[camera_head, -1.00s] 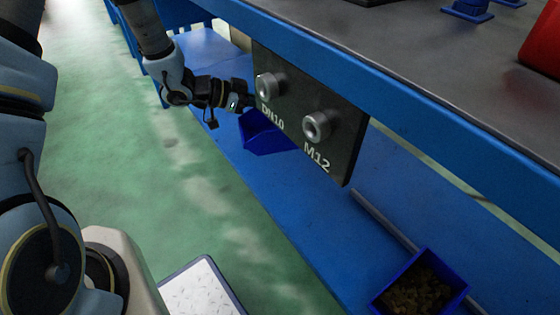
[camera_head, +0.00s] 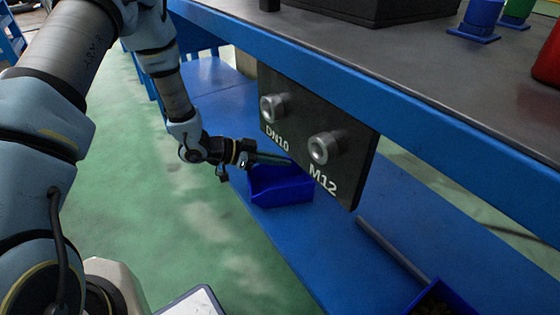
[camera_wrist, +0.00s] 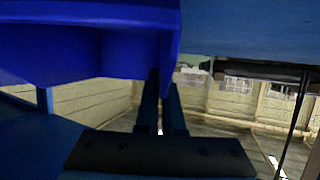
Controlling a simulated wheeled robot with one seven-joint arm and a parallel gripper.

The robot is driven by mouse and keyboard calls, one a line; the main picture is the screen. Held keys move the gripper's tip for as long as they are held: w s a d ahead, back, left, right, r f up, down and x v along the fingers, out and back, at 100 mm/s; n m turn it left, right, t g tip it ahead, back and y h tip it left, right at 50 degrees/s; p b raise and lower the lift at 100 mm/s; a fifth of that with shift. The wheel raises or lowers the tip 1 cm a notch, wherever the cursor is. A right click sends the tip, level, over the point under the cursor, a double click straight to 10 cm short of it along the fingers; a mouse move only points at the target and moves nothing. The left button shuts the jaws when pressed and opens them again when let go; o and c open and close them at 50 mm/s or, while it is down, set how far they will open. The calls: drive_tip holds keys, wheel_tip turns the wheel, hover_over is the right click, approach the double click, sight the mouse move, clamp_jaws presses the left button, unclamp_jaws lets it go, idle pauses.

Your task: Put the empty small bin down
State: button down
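The small blue bin (camera_head: 282,190) is under the tabletop, behind the lower left edge of the dark label plate, over the blue lower shelf. It looks nearly level; the little of its inside that shows holds nothing I can see. My gripper (camera_head: 284,161) reaches in from the left at its rim. In the wrist view the bin (camera_wrist: 60,50) fills the upper left, and my gripper's two fingers (camera_wrist: 163,88) are close together with the bin's wall edge between them. I cannot tell whether the bin's bottom touches the shelf.
The dark plate (camera_head: 353,170) marked DN10 and M12, with two metal fittings, hangs from the tabletop's blue edge (camera_head: 430,117). The lower shelf (camera_head: 265,245) has clear room in front of the bin. Another blue bin (camera_head: 440,300) and a grey bar (camera_head: 392,248) lie to the right.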

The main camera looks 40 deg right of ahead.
drive_tip(key=shift+f, duration=0.15)
drive_tip(key=c, duration=1)
unclamp_jaws()
drive_tip(key=shift+c, duration=0.2)
drive_tip(key=shift+r, duration=0.25)
drive_tip(key=p+v, duration=0.1)
drive_tip(key=v, duration=1.1)
drive_tip(key=shift+p, duration=0.4)
